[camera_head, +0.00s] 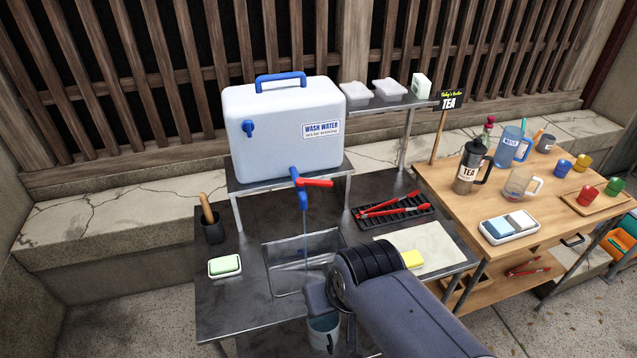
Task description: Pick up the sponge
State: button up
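Water runs from the red-handled tap (305,186) of the wash-water box (285,128) into the sink (284,264). A green bar lies in a white dish (224,275). A black rack (371,223) holds red tongs. A wooden table (448,181) with jugs and cups stands right.

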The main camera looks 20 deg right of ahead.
aim_at(412, 259)
jog(key=l+z, duration=0.25)
jog(key=z, duration=0.2)
jog(key=i+l+z, duration=0.15)
jog(key=z, duration=0.25)
jog(key=i+l+z, duration=0.1)
jog(key=l+z, duration=0.15)
jog(key=z, duration=0.2)
